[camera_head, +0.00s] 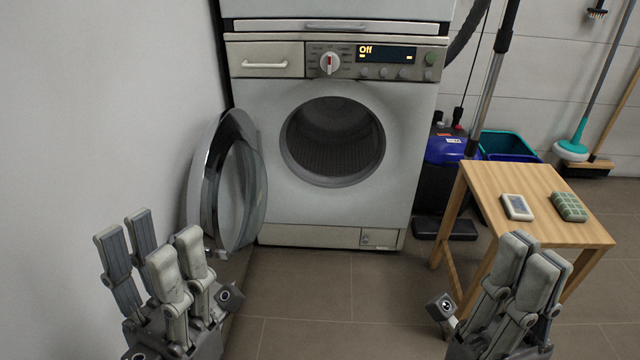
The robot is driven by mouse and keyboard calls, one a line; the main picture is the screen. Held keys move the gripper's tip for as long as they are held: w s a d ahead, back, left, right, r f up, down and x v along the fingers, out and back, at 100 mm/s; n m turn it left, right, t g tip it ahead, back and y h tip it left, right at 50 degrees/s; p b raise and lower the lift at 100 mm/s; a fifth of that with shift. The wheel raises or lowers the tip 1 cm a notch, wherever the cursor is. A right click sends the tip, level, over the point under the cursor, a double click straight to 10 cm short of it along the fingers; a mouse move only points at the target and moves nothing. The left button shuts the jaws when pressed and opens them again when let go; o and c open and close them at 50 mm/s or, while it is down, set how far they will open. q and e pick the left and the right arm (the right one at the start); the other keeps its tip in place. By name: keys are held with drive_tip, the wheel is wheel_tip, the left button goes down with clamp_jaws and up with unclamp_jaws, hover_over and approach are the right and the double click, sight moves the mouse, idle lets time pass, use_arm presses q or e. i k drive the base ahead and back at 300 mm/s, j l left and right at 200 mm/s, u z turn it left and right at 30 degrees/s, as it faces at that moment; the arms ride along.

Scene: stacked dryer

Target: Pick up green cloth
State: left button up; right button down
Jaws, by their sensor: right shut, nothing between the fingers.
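The green cloth (569,206), a small folded piece with a light checked pattern, lies on the right part of the wooden stool (515,181). My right gripper (531,262) is in front of the stool, nearer to me and lower left of the cloth in the picture. Its fingers are together with nothing between them, and it does not touch the cloth. My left gripper (154,238) is at the lower left, in front of the open dryer door, with its finger pairs apart and empty.
Tubs (509,143), a blue vacuum (445,149) and mops stand behind the stool. The middle floor is clear.

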sight(569, 207)
drive_tip(key=z, duration=1.3)
drive_tip(key=i+j+z, duration=0.7)
drive_tip(key=i, duration=0.2)
drive_tip(key=i+j+z, duration=0.35)
drive_tip(key=j, duration=0.25)
